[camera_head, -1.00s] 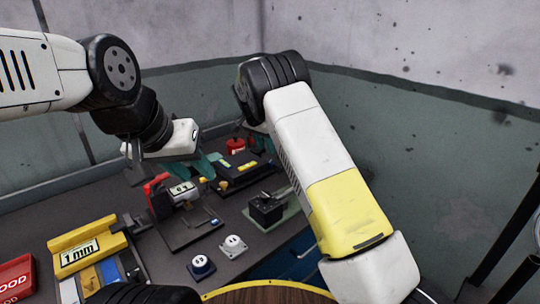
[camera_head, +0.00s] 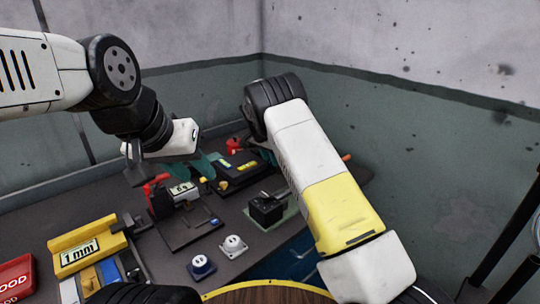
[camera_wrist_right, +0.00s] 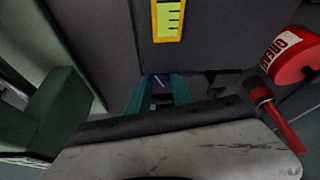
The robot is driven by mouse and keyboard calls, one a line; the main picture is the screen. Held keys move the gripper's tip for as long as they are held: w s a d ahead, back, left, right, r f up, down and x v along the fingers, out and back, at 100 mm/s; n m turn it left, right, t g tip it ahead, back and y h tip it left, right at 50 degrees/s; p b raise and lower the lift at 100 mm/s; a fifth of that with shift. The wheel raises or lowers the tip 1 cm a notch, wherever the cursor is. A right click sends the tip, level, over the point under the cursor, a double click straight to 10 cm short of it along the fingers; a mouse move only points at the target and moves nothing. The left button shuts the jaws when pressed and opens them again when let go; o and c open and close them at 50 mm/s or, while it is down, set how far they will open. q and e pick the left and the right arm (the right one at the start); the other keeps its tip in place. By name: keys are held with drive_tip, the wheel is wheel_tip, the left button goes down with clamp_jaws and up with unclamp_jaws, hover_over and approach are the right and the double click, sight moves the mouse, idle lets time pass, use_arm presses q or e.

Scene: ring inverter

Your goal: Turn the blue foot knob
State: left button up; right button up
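In the head view, a knob with a blue foot and white top (camera_head: 201,267) sits upright on the dark workbench. A similar knob with a white foot (camera_head: 233,247) stands to its right, apart from it.
A clamp-like device with a red part (camera_head: 184,192) stands behind the knobs. A black box with a lever (camera_head: 266,209) is to their right, and a yellow "1 mm" holder (camera_head: 83,248) to their left. A red round item (camera_wrist_right: 290,55) is beside my right gripper.

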clamp_jaws()
drive_tip(key=shift+m+g+h, duration=0.4)
drive_tip(key=shift+m, duration=1.2)
drive_tip(key=shift+o, duration=1.6)
unclamp_jaws()
drive_tip(key=v, duration=0.7)
drive_tip(key=shift+a+r, duration=0.15)
drive_tip(key=shift+r, duration=0.2)
